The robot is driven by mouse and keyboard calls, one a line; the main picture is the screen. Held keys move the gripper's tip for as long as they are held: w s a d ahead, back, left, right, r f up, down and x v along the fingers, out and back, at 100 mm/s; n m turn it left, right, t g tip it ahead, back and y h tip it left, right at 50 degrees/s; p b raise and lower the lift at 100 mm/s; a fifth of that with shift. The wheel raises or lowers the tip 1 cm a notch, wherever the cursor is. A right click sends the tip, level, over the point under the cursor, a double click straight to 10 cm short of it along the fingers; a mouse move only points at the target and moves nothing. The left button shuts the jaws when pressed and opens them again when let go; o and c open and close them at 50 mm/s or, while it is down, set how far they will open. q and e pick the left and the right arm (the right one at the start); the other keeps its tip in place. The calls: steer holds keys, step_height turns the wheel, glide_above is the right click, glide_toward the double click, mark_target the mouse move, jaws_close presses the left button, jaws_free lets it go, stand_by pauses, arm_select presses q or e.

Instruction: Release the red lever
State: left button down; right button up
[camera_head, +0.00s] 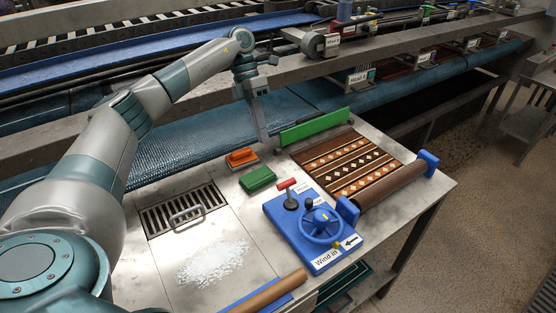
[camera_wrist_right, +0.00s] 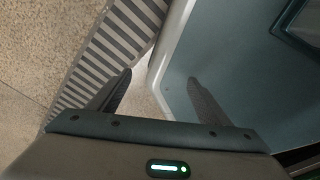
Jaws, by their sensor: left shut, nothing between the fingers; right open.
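The red lever (camera_head: 287,184) stands on the left part of a blue control box (camera_head: 325,257) on the metal table. It has a red grip on a dark stem. A blue hand wheel (camera_head: 321,225) with a black knob is beside it, and a label reads "Wind in". My left gripper (camera_head: 264,140) is shut and empty, pointing down behind the lever, near the rug's far left corner and apart from the lever. My right gripper (camera_wrist_right: 158,80) is open and empty in the right wrist view, with the floor and a teal surface beyond it.
A patterned rug (camera_head: 341,162) lies behind the box, wound on a roller at right, with a green bar (camera_head: 315,129) at its far edge. Orange (camera_head: 241,157) and green (camera_head: 258,179) brushes lie left of it. A drain grate (camera_head: 170,214) and white powder (camera_head: 211,262) are further left.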

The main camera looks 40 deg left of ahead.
mark_target(288, 192)
arm_select(q)
steer(key=shift+s+d+r, duration=0.1)
arm_select(e)
steer(key=shift+s+d, duration=0.35)
steer(key=shift+s, duration=0.2)
arm_select(q)
steer(key=s+d+f+p, duration=0.3)
steer(key=d+f+p, duration=0.4)
steer(key=f, duration=0.1)
steer(key=shift+d, duration=0.3)
arm_select(e)
step_height(288, 192, up, 7)
steer(key=shift+w+a, duration=0.15)
steer(key=shift+w, duration=0.2)
arm_select(q)
steer(key=shift+s+f, duration=0.1)
steer(key=shift+f, duration=0.05)
arm_select(e)
steer(key=shift+f, duration=0.1)
